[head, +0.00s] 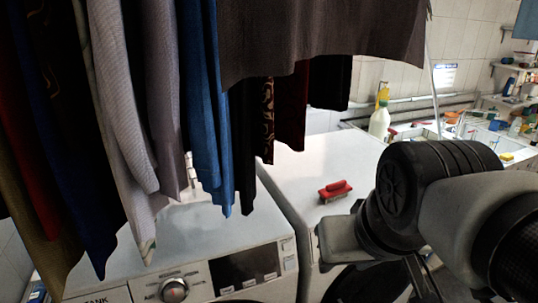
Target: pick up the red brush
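The red brush (335,190) lies on the white top of the right-hand machine, in the middle of the head view. It has a red handle and back, with paler bristles underneath. My arm reaches in from the right. The grey block at its end, just below the brush in the picture, seems to be part of my gripper. No fingertips can be made out, so I cannot tell whether they are open or shut. The brush rests on the machine top with nothing seen holding it.
Clothes (205,95) hang across the left and top, close to the camera. A washing machine (175,289) stands at lower left. A white-and-yellow bottle (380,122) stands behind the brush. A cluttered sink counter is at the right. The machine top around the brush is clear.

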